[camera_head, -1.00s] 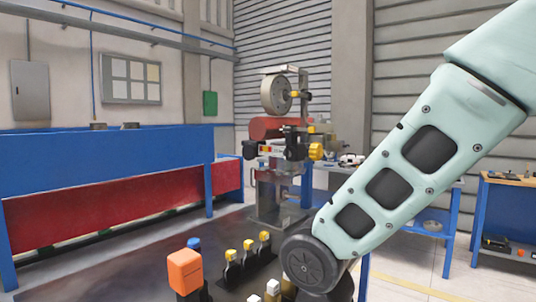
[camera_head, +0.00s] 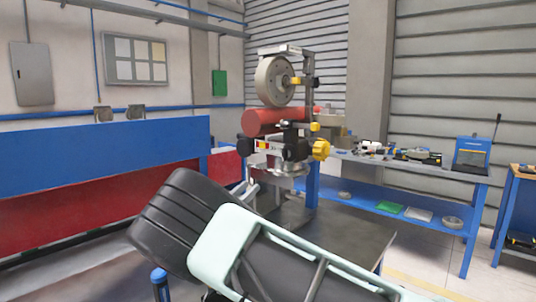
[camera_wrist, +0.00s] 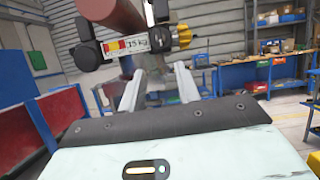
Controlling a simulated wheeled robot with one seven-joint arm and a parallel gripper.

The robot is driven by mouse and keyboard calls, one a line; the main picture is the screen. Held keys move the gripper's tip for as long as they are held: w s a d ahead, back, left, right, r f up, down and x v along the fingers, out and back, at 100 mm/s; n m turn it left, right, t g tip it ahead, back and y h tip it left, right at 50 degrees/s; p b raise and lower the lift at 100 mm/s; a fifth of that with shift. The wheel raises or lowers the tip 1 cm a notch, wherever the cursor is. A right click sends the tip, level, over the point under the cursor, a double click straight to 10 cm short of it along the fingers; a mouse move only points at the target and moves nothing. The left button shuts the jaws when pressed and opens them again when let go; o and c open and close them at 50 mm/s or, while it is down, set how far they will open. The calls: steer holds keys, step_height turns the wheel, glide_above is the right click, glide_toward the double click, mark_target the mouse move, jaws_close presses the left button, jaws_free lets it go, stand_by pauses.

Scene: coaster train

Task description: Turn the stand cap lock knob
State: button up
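A stand with a grey wheel (camera_head: 275,81) and a red roller (camera_head: 275,121) is at the centre of the head view. A large yellow knob (camera_head: 321,149) sticks out on its right side. Smaller yellow knobs, one at the wheel hub (camera_head: 296,80), sit higher up. I cannot tell which is the cap lock knob. In the wrist view a yellow knob (camera_wrist: 184,36) is above and right of my gripper (camera_wrist: 158,78). The two pale fingers are spread apart with nothing seen between them, below the stand's labelled bar. They do not appear to touch the knob.
A blue table (camera_head: 400,195) with tools and a blue machine (camera_head: 472,155) stands behind, to the right. A dark table top (camera_head: 345,247) lies below the stand. My arm covers the lower middle of the head view.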

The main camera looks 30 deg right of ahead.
mark_target(283, 155)
steer(key=p+x, duration=0.5)
steer(key=x, duration=1.2)
steer(key=shift+w+d+r, duration=0.1)
jaws_close()
